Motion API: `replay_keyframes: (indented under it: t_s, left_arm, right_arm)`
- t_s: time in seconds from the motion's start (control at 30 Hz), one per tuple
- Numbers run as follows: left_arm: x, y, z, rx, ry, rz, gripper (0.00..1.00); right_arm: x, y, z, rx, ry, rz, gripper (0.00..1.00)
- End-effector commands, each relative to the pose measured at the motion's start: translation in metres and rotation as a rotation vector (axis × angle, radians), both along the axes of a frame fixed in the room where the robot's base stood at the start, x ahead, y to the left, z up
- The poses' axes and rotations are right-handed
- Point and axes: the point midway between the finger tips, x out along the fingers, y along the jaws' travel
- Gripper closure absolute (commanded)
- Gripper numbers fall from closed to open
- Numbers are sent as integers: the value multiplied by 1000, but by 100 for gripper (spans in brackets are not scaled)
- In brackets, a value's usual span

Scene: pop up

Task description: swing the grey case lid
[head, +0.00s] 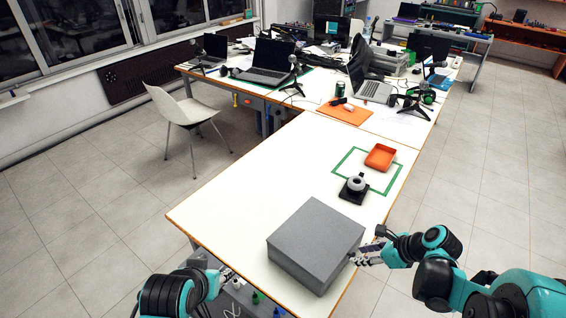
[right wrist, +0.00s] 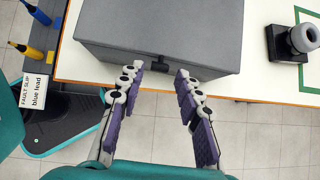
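The grey case (head: 315,240) stands shut on the near end of the white table. It also fills the top of the right wrist view (right wrist: 160,30), where a small dark tab (right wrist: 160,63) sticks out from its near side. My right gripper (head: 358,258) is at the right side of the case in the head view. In the right wrist view its two fingers (right wrist: 158,88) are spread, short of the tab, with nothing between them. My left gripper (head: 228,275) is low by the table's left edge, apart from the case; its finger opening is too small to tell.
A black stand with a white ring-shaped part (head: 356,185) and an orange tray (head: 380,157) are beyond the case, by a green tape outline. Laptops and tools crowd the far tables. The table left of the case is clear.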

Motion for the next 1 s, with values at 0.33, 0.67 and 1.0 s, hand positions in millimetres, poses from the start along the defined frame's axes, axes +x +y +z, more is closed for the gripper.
replay_keyframes:
  t_s: [0.33, 0.67, 1.0]
  left_arm:
    - [0, 0, -17, 0, 0, 0, 60]
    - [0, 0, -11, 0, 0, 0, 60]
    - [0, 0, 14, 0, 0, 0, 60]
  right_arm:
    - [11, 14, -22, -1, 1, 0, 98]
    - [12, 15, -14, 0, 0, 0, 98]
    - [16, 20, 17, 1, -2, 1, 98]
